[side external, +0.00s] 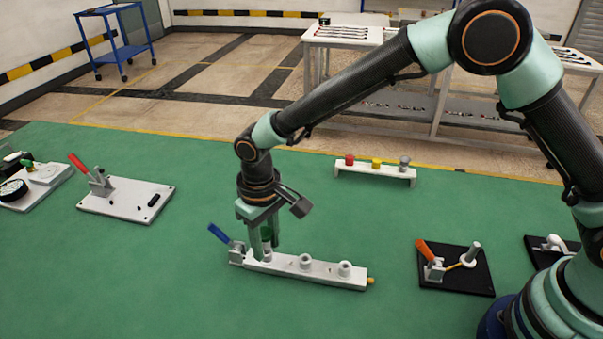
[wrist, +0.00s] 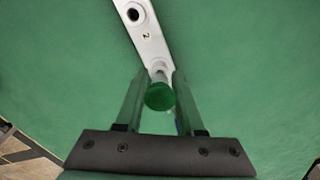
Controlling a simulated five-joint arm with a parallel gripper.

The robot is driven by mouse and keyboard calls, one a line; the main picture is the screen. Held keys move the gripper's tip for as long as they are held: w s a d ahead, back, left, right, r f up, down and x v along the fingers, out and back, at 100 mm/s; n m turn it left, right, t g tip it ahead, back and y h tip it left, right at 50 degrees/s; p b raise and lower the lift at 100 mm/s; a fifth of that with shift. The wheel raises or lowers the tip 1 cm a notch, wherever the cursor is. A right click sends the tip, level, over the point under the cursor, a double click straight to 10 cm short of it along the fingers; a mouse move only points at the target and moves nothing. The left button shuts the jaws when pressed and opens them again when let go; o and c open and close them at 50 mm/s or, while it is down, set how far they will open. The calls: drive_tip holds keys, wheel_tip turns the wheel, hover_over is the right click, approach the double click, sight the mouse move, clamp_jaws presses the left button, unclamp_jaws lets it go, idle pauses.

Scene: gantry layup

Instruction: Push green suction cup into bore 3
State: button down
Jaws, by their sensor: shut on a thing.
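The white bar (side external: 318,275) lies on the green mat with raised bores along its top. The wrist view shows the bar (wrist: 150,45), with a bore (wrist: 133,14) beside the marking 2. My gripper (side external: 264,248) points down at the bar's left end, by the blue lever (side external: 218,233). In the wrist view my gripper (wrist: 160,84) is shut on the green suction cup (wrist: 160,97), which sits between the fingers over the bar's near end. The bore under it is mostly hidden. I cannot tell whether the cup touches or enters it.
A white rack (side external: 380,174) behind holds red (side external: 349,160), yellow (side external: 376,163) and grey (side external: 404,162) cups. A black plate (side external: 458,278) with an orange-handled clamp is at right. A white plate (side external: 125,202) with a red-handled clamp is at left. The mat between is clear.

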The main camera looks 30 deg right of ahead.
sight(265, 233)
drive_tip(key=shift+f, duration=0.7)
drive_tip(key=shift+c, duration=2.2)
unclamp_jaws()
wheel_tip(265, 233, up, 12)
drive_tip(key=shift+f, duration=0.1)
